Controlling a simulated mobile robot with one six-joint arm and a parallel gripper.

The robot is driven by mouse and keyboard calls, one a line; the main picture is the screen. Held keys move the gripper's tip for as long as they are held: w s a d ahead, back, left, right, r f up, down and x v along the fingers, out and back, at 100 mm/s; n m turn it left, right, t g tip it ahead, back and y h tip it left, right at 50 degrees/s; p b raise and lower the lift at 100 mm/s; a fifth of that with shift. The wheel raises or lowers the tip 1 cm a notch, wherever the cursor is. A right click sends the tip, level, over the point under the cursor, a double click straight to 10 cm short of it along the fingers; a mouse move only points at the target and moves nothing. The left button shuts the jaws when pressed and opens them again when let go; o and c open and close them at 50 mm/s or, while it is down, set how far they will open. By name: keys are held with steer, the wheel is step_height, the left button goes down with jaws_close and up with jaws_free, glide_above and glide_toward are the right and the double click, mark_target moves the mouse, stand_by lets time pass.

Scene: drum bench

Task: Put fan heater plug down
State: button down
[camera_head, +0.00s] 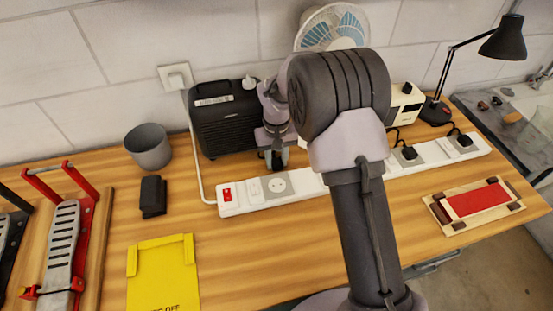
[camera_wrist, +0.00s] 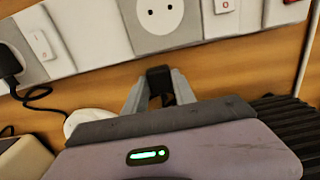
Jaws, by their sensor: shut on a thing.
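My gripper (camera_head: 275,160) is behind the power strip (camera_head: 312,182), just above the bench and in front of the black ribbed box, seemingly the fan heater (camera_head: 225,120). In the wrist view, my gripper (camera_wrist: 160,85) is shut on a small black plug (camera_wrist: 159,78). The plug is apart from the empty round socket (camera_wrist: 160,14) of the strip. The same socket shows in the head view (camera_head: 278,184). Whether the plug touches the wood cannot be told. My arm hides the middle of the strip.
Black plugs sit in the strip's right sockets (camera_head: 408,152). A red-topped block (camera_head: 474,202) lies right. Bare wood lies in front of the strip.

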steer(key=shift+f, duration=0.25)
steer(key=c, duration=1)
jaws_free()
step_height(320, 180, up, 14)
steer(key=p, duration=0.4)
step_height(320, 180, up, 8)
steer(key=m+t, duration=0.1)
steer(key=m, duration=0.1)
glide_above(277, 163)
steer(key=s+d, duration=0.2)
steer(key=s, duration=0.2)
steer(key=s+d+r+m+t, duration=0.1)
steer(key=s+r, duration=0.1)
steer(key=s, duration=0.6)
steer(key=s+d+r+m+t+y, duration=0.1)
steer(key=s+d+r+m+t, duration=0.1)
steer(key=s, duration=0.6)
steer(key=s+d+r+m+t+y, duration=0.1)
steer(key=s+d+r, duration=0.1)
steer(key=s, duration=0.7)
steer(key=shift+r+m+t, duration=0.4)
steer(key=shift+r, duration=0.3)
